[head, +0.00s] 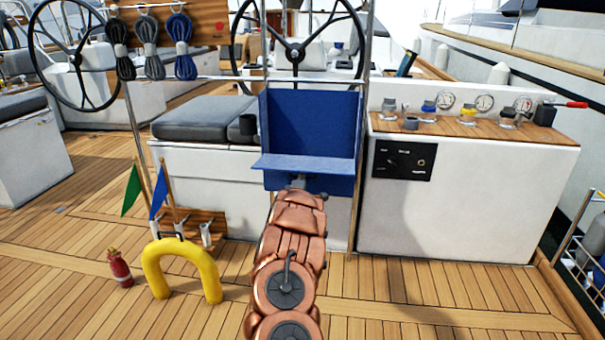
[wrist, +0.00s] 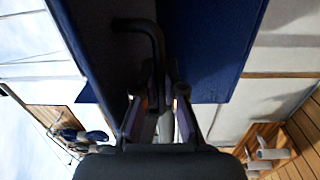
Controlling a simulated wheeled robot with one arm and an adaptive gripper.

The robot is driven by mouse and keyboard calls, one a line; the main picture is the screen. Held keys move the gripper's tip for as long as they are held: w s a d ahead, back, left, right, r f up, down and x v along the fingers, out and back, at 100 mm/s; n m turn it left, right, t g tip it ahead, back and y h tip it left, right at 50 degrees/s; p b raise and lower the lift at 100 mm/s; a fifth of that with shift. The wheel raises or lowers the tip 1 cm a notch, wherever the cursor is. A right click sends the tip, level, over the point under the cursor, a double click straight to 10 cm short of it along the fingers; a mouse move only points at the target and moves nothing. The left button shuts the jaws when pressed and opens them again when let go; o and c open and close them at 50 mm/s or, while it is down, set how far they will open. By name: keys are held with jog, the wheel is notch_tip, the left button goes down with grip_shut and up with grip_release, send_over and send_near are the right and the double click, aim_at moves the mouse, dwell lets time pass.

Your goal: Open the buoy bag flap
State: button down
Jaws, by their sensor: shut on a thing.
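The blue buoy bag (head: 310,115) hangs on the rail in the middle of the head view, its upper part showing as an open pocket. Its flap (head: 307,163) stands out toward me, roughly level, like a shelf. My gripper (head: 298,184) is just below the flap's front edge, mostly hidden by my arm. In the wrist view my gripper (wrist: 162,108) is shut on a dark bent handle (wrist: 150,35) against the dark and blue panels (wrist: 215,45). The handle is not clear in the head view.
A yellow horseshoe buoy (head: 181,262) stands on the deck at left, beside a red extinguisher-like bottle (head: 119,268) and a rack with green (head: 131,192) and blue (head: 158,190) flags. A white console (head: 470,190) stands close on the right. Deck in front is clear.

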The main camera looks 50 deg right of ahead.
dwell(0.3)
jog(key=c, duration=1.5)
grip_release()
jog(key=shift+c, duration=0.2)
jog(key=v, duration=1.2)
jog(key=shift+r, duration=0.15)
